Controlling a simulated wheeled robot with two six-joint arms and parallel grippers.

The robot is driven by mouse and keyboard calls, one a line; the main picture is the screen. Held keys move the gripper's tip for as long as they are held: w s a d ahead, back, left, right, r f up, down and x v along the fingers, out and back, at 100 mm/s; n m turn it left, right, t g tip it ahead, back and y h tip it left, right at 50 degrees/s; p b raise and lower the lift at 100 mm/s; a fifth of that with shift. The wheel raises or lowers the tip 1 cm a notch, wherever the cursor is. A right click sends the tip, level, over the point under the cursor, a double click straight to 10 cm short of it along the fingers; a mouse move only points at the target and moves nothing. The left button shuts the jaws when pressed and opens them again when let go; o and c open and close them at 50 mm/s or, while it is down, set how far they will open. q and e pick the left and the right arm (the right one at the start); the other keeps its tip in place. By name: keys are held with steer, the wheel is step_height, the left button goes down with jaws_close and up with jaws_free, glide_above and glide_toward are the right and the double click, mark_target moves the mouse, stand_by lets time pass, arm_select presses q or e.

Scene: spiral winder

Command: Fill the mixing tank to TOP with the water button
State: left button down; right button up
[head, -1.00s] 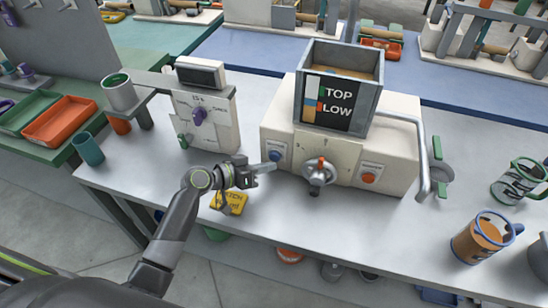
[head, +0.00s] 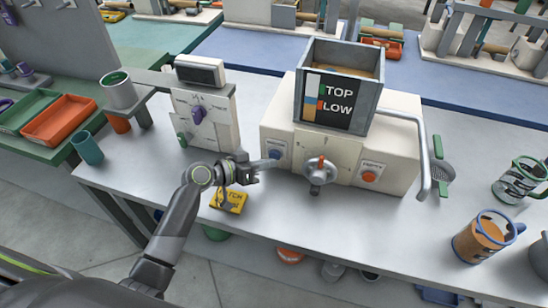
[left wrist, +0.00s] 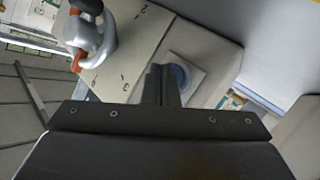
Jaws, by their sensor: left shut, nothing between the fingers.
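The mixing tank (head: 372,108) is a grey open-topped box on a cream machine housing (head: 408,125), with brown liquid (head: 345,69) inside. Its front has a black panel (head: 337,104) reading TOP and LOW beside a narrow level strip (head: 312,100) with coloured bands; the exact level is hard to read. The blue water button (left wrist: 179,76) is on the housing front, partly behind my fingers in the left wrist view. My left gripper (head: 276,163) is shut and empty, its tips at or just before this button; I cannot tell whether they touch it. My right gripper is not in view.
A silver valve with an orange handle (head: 320,167) sits right of the fingers, then an orange button (head: 369,177). A yellow block (head: 229,200) lies below the gripper. Mugs (head: 485,238) stand at the right. Bench space in front of the housing is mostly clear.

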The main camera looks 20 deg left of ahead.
arm_select(q)
steer(key=shift+w, duration=0.45)
stand_by(0.7)
stand_by(4.3)
steer(key=shift+s, duration=0.85)
steer(key=shift+s+a+p, duration=0.1)
steer(key=shift+s+p, duration=0.25)
steer(key=shift+s, duration=2.15)
